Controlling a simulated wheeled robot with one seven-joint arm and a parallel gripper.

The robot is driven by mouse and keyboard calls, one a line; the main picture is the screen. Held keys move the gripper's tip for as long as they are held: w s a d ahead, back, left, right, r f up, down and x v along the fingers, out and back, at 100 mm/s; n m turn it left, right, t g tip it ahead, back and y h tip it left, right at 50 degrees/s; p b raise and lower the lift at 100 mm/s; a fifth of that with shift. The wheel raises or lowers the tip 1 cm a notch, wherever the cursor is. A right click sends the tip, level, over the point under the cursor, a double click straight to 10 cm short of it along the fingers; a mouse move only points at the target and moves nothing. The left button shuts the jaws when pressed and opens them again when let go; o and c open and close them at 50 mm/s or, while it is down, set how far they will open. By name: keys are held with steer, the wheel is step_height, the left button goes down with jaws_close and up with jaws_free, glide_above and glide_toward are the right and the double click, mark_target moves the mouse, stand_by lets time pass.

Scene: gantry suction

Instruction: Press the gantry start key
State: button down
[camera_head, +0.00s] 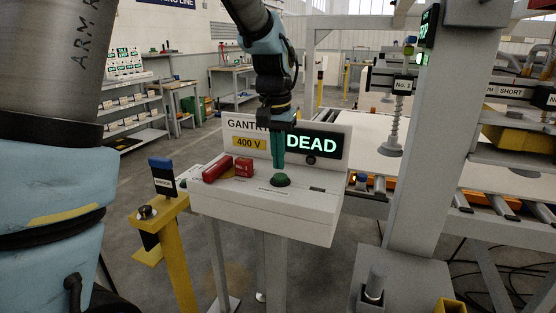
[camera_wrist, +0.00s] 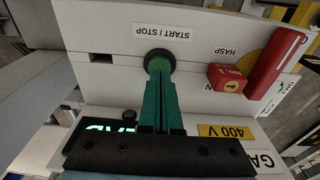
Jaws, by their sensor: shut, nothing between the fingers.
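The start key is a green domed button (camera_head: 281,181) on the sloped top of the grey gantry console (camera_head: 315,204). In the wrist view its dark collar (camera_wrist: 150,54) shows beside the START / STOP label (camera_wrist: 163,31). My gripper (camera_head: 278,166) has teal fingers pointing down, shut and empty, with the tips just above the button. In the wrist view the gripper (camera_wrist: 161,72) overlaps the button and hides most of it. I cannot tell whether the tips touch it. The console's display (camera_head: 312,144) reads DEAD in lit letters.
A red handle (camera_head: 217,168) and a red padlock (camera_head: 244,168) marked No. 1 lie left of the button. A 400 V plate (camera_head: 249,142) stands behind. A yellow post (camera_head: 176,250) is at left, and a grey gantry column (camera_head: 425,150) at right.

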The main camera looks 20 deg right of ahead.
mark_target(276, 182)
step_height(276, 182, up, 10)
steer(key=b, duration=0.3)
steer(key=shift+s+a+r, duration=0.2)
steer(key=shift+s+a, duration=0.05)
steer(key=shift+a, duration=0.05)
steer(key=shift+f, duration=0.1)
stand_by(0.8)
steer(key=w+a+f+n, duration=0.1)
steer(key=a+f+n, duration=0.1)
steer(key=a+f, duration=0.55)
steer(key=w+a+f+n, duration=0.15)
steer(key=a+f, duration=0.25)
steer(key=a, duration=0.6)
steer(key=s+a+f+n, duration=0.2)
steer(key=s+a+f, duration=0.1)
steer(key=a, duration=0.3)
steer(key=s+a+f+n+t, duration=0.1)
steer(key=s+a+f+n, duration=0.1)
steer(key=s+a+f, duration=0.2)
steer(key=shift+a+f+y, duration=0.15)
steer(key=shift+a+y, duration=0.15)
steer(key=shift+a, duration=0.85)
